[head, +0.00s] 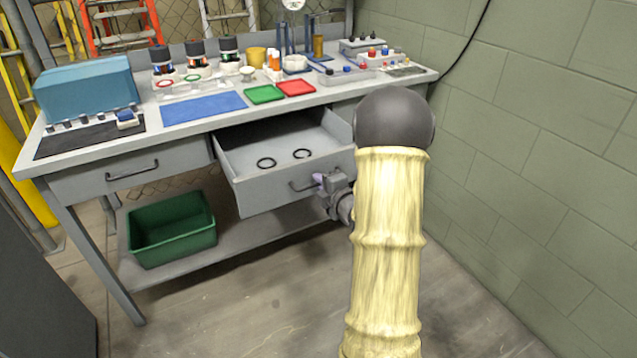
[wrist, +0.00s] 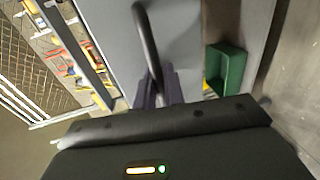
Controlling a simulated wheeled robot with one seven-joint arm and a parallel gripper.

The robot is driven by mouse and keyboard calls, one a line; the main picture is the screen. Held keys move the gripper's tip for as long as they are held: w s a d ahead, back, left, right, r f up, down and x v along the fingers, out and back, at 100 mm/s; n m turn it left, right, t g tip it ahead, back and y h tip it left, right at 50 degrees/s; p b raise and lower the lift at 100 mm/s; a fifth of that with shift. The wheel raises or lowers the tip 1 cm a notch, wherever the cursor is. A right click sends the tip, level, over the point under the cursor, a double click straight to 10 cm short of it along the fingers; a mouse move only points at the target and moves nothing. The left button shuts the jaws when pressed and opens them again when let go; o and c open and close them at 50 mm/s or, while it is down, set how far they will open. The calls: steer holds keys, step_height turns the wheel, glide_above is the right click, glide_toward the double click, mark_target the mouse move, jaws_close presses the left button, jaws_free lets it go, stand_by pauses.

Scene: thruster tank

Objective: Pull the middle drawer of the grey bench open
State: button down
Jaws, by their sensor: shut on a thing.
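The grey bench (head: 190,125) stands against the wall in the head view. Its middle drawer (head: 262,192) is pulled well out, and two black rings (head: 266,163) lie in it. My gripper (head: 322,182) is at the right part of the drawer front, shut on the dark bar handle (head: 302,186). In the wrist view the handle (wrist: 148,45) runs down between the fingertips (wrist: 157,90) in front of the grey drawer front (wrist: 185,35). My arm hides the bench's right end below the top.
A left drawer (head: 130,175) is shut. A green bin (head: 172,230) sits on the lower shelf. The bench top holds a blue case (head: 88,88), several jars, a blue mat (head: 203,107), green and red trays. The floor in front is clear; a block wall (head: 540,130) stands at right.

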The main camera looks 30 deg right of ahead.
steer(key=c, duration=1.9)
jaws_free()
steer(key=shift+s, duration=0.1)
steer(key=s+r+b, duration=0.1)
steer(key=s+b, duration=0.1)
steer(key=s, duration=0.3)
steer(key=s+r+b, duration=0.1)
steer(key=s+b, duration=0.2)
steer(key=s, duration=0.3)
steer(key=s+r+b, duration=0.1)
steer(key=s+b, duration=0.2)
steer(key=s, duration=0.3)
steer(key=shift+a+r, duration=0.15)
steer(key=shift+a, duration=0.25)
